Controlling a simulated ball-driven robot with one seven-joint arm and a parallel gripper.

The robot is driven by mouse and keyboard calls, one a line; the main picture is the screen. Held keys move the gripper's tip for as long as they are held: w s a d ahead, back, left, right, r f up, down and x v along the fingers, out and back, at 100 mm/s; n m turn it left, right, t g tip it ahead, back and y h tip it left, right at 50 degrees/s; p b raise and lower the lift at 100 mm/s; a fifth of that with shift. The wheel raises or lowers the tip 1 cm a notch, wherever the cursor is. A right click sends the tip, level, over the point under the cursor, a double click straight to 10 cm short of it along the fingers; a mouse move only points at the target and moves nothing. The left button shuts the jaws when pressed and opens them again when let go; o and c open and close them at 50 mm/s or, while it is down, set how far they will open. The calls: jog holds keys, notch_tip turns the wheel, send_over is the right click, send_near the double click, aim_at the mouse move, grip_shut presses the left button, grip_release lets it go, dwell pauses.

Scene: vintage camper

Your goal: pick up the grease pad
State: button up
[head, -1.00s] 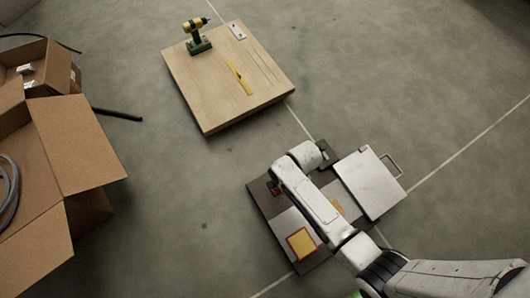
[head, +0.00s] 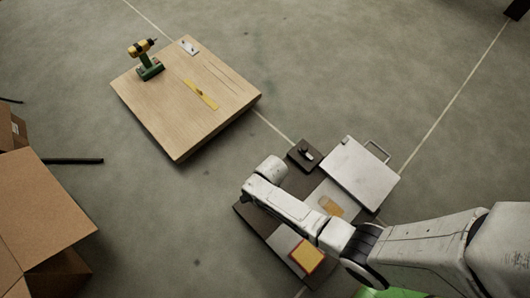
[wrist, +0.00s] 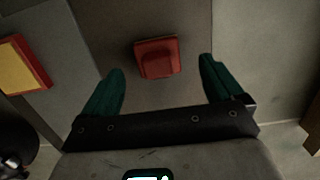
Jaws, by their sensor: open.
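A small red block-like pad (wrist: 157,58) lies on the dark brown board in the wrist view, between and just beyond the fingertips of my gripper (wrist: 161,66). The green fingers are spread apart and nothing is held. A yellow square with a red border (wrist: 24,65) lies to the left on a pale panel; it also shows in the head view (head: 306,257). I cannot tell for certain which of the two is the grease pad. In the head view my arm hides the red pad and my fingers.
A wooden platform (head: 185,90) bears a drill (head: 146,60). An open carton (head: 45,205) stands left; floor between is clear.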

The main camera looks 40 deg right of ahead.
jog(key=f+b, duration=0.1)
jog(key=f, duration=0.1)
jog(key=f+b, duration=0.1)
jog(key=f, duration=0.1)
jog(key=shift+s+a, duration=0.15)
jog(key=shift+a, duration=0.05)
jog(key=shift+c, duration=0.4)
jog(key=c, duration=1.2)
jog(key=shift+r, duration=0.45)
jog(key=r+p, duration=0.3)
jog(key=shift+s+r, duration=0.25)
jog(key=shift+s, duration=0.1)
jog(key=s+r+p, duration=0.8)
jog(key=s, duration=0.5)
jog(key=shift+s+r, duration=0.15)
jog(key=shift+r, duration=0.2)
